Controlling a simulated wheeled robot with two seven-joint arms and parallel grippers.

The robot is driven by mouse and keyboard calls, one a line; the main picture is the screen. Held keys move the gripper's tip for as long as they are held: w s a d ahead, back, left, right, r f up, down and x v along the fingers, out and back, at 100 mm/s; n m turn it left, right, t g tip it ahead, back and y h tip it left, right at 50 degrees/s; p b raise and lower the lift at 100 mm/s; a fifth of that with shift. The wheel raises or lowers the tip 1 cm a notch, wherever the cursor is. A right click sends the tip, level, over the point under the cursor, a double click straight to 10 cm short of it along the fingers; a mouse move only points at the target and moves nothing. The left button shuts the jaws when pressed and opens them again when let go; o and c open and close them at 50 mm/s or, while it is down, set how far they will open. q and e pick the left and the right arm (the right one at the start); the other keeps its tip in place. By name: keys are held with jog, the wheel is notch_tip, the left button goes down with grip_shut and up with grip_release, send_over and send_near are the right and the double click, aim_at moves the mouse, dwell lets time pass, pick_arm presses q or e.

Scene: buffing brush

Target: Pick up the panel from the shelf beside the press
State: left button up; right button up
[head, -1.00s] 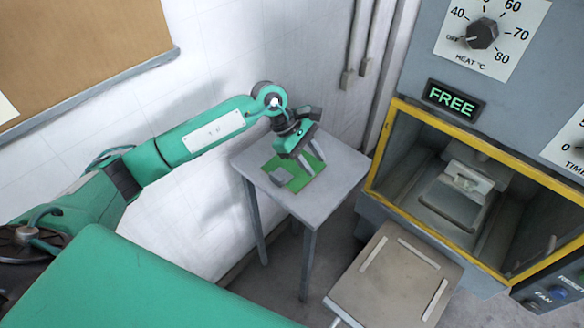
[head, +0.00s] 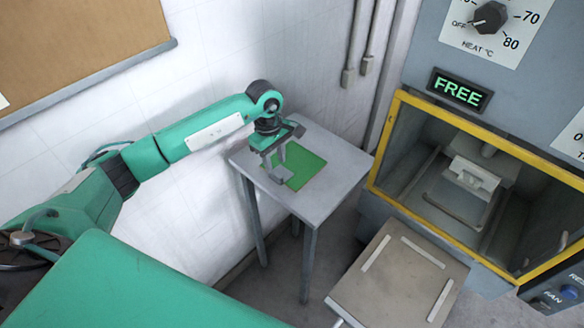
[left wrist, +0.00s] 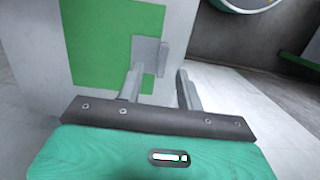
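The panel (head: 308,168) is a flat green square lying on the grey shelf (head: 316,205), left of the press (head: 483,185). A small grey tab (head: 281,174) stands at its near left edge. My left gripper (head: 275,163) is over that edge with its fingers pointing down at the tab. In the left wrist view the green panel (left wrist: 100,45) and the grey tab (left wrist: 150,53) lie just beyond the fingertips (left wrist: 158,75). The fingers are apart, and the tab appears near the left one. Whether it is between them I cannot tell. My right gripper is not in view.
The press has a yellow-framed opening and a lit FREE sign (head: 457,92). A beige plate with pale strips (head: 395,280) is in front of it. A white wall (head: 225,70) with a brown board (head: 80,45) is behind my left arm.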

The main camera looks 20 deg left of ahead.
aim_at(274, 173)
pick_arm(q)
jog(key=f, duration=0.2)
jog(key=f+b, duration=0.1)
jog(key=f, duration=0.2)
jog(key=shift+s+a+f, duration=0.1)
jog(key=shift+s+f, duration=0.05)
jog(key=shift+s, duration=0.05)
grip_shut()
